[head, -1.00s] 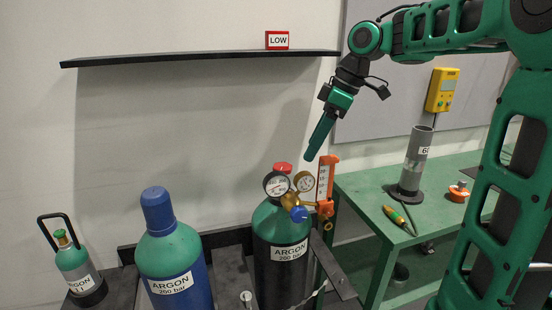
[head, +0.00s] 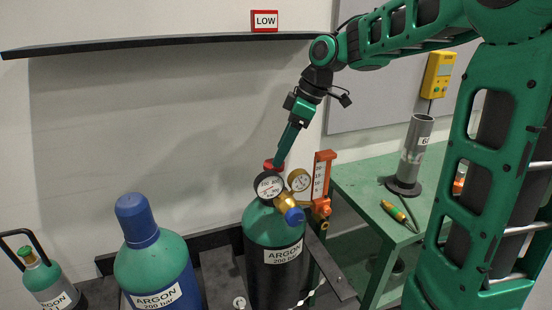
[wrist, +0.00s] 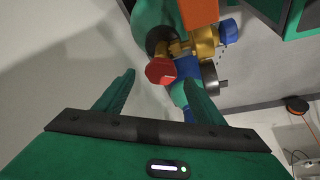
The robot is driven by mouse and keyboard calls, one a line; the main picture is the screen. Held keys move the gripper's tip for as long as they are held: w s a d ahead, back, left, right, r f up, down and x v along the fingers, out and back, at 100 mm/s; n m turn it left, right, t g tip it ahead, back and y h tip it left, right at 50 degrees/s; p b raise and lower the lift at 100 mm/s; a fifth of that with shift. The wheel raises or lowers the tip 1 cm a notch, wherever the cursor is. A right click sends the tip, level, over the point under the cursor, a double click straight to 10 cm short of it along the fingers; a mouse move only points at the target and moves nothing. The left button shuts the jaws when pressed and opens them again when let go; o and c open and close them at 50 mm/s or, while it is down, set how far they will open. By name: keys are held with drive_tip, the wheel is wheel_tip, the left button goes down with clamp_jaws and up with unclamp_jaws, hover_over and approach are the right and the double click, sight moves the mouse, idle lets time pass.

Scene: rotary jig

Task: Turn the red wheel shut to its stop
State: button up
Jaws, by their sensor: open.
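The red wheel (head: 273,164) sits on top of the green-shouldered black argon cylinder (head: 275,225), behind a pressure gauge. In the wrist view the red wheel (wrist: 160,71) lies beyond the fingertips, between their lines. My gripper (head: 280,158) points down at the wheel from above and looks very close to it in the head view; contact cannot be told. In the wrist view my gripper (wrist: 160,85) has its two green fingers apart with nothing between them. The brass regulator with two gauges (head: 299,180) and a blue knob (head: 294,215) stands beside the wheel.
An orange flow meter (head: 321,180) rises right of the regulator. A blue-capped argon cylinder (head: 150,260) and a small cylinder with a handle (head: 45,278) stand left. A shelf (head: 150,43) with a LOW sign runs above. A green table (head: 360,190) is right.

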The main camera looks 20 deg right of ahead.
drive_tip(key=shift+x, duration=1.75)
drive_tip(key=c, duration=1.1)
drive_tip(key=shift+o, duration=0.2)
